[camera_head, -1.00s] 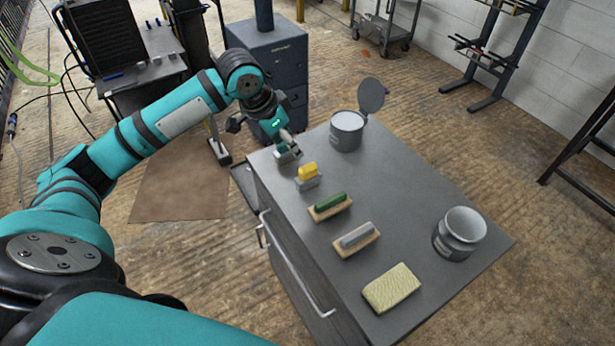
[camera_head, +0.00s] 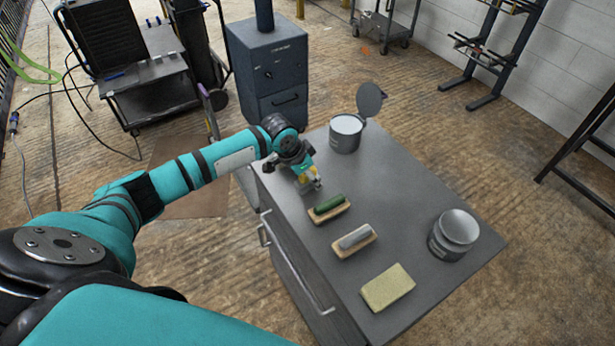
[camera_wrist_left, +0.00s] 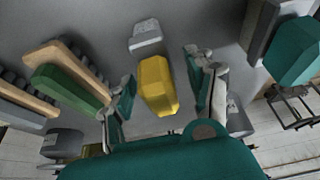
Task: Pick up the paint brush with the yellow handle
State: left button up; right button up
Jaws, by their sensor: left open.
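The brush with the yellow handle stands on the table with a grey base; a little of its yellow handle (camera_head: 314,173) shows in the head view beside my left gripper (camera_head: 308,179). In the left wrist view the yellow handle (camera_wrist_left: 157,86) lies between the two fingers of my left gripper (camera_wrist_left: 160,88). The fingers are open, with a gap on each side of the handle. The brush's grey base (camera_wrist_left: 146,36) shows beyond it. My right gripper is not in view.
A green-handled brush (camera_head: 329,204), a grey-handled brush (camera_head: 355,238) and a pale sponge-like block (camera_head: 388,288) lie along the table. An open tin (camera_head: 345,136) and another tin (camera_head: 452,238) stand on it. A teal-handled tool (camera_wrist_left: 292,50) is close on the right in the wrist view.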

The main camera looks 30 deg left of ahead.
pick_arm(q)
jog(key=shift+x, duration=1.05)
jog(key=shift+w, duration=0.1)
jog(key=shift+c, duration=0.2)
grip_shut()
notch_tip(320, 180, up, 10)
jog(key=shift+r+b, duration=0.1)
jog(key=shift+b, duration=0.95)
jog(key=c, duration=0.6)
grip_release()
jog(key=shift+c, duration=0.2)
grip_shut()
